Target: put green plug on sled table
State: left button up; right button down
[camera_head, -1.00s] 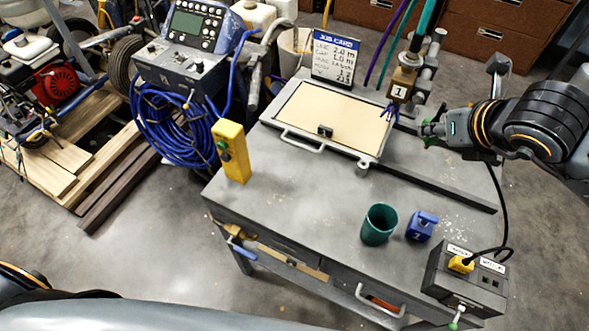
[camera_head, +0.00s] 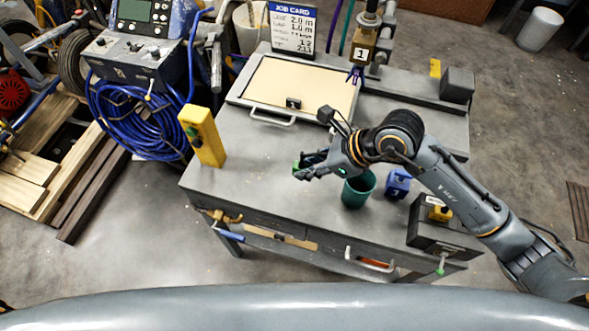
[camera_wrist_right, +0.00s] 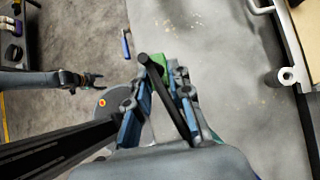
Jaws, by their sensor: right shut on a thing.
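The green plug (camera_head: 297,165) is mostly hidden by my right gripper (camera_head: 303,168); a bit of green shows at the fingertips. In the right wrist view the green plug (camera_wrist_right: 157,62) sits between the fingers of my right gripper (camera_wrist_right: 162,80), which is shut on it. The plug is held over the grey bench, in front of the sled table and apart from it. The sled table (camera_head: 318,84) is a flat tan panel in a light frame with a front handle and a small black block on it. My left gripper (camera_wrist_right: 90,80) shows small in the right wrist view; its jaws are unclear.
A green cup (camera_head: 357,190) and a blue block (camera_head: 398,182) stand close to my right gripper. A dark socket box (camera_head: 437,235) is at the right front. A yellow control box (camera_head: 203,137) stands at the left. The bench (camera_head: 245,150) between is clear.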

jog(key=w+a+f+b, duration=0.1)
jog(key=f, duration=0.1)
jog(key=w+f+b, duration=0.2)
jog(key=w+a+f+b, duration=0.1)
jog(key=w+f, duration=0.1)
jog(key=shift+a, duration=0.35)
jog(key=f+b, duration=0.1)
jog(key=f, duration=0.1)
jog(key=f+b, duration=0.1)
jog(key=shift+w+a+f+b, duration=0.15)
jog(key=shift+w+f+b, duration=0.15)
jog(key=shift+f+b, duration=0.1)
jog(key=shift+r, duration=0.1)
jog(key=c, duration=1.2)
grip_release()
